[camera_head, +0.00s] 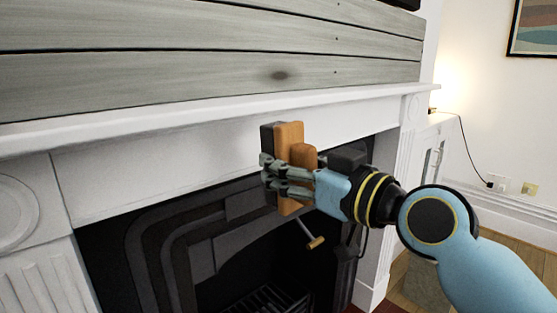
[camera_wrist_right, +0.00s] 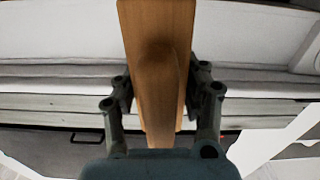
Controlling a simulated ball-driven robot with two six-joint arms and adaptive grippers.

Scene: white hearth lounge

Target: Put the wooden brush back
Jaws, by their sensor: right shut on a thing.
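The wooden brush (camera_head: 290,135) is a tan wooden block with a dark layer along its left side, upright in the head view. My right gripper (camera_head: 272,178) is shut on it around its middle, in front of the white fireplace surround. In the right wrist view the brush's wooden face (camera_wrist_right: 158,50) runs lengthwise between the two fingers of my right gripper (camera_wrist_right: 162,95). The far side of the brush is hidden there. My left gripper is not in view.
The white mantel shelf (camera_head: 200,112) runs above the brush, with grey planks over it. The dark fireplace opening (camera_head: 180,245) lies below. A thin rod with a wooden end (camera_head: 316,242) shows below the brush. A lit cabinet (camera_head: 432,130) stands at right.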

